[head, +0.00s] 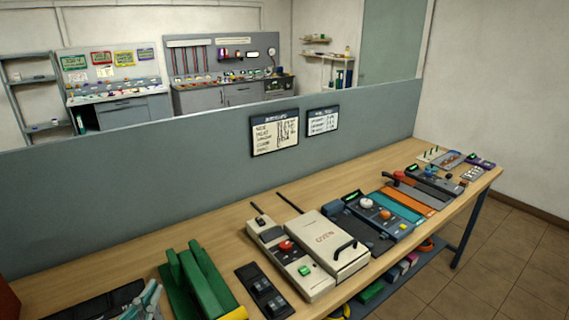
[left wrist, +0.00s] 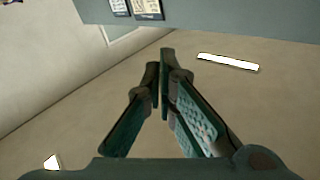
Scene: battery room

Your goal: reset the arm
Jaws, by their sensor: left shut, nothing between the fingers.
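My left gripper (head: 153,292) shows at the bottom left of the head view, over the near left part of the bench. Its fingers are teal and dark grey. In the left wrist view the fingers of my left gripper (left wrist: 160,68) come together at the tips, with nothing between them. That view looks toward walls and bright lamp strips, with no object near the fingertips. The green rack (head: 200,280) stands just right of the gripper in the head view; whether they touch I cannot tell. My right gripper is not in view.
The wooden bench (head: 225,227) carries a dark switch box (head: 264,290), a cream device with a black handle (head: 326,243), and several coloured instruments farther right. A grey partition (head: 130,187) with two posted sheets runs along its back. A shelf (head: 405,275) holds items below.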

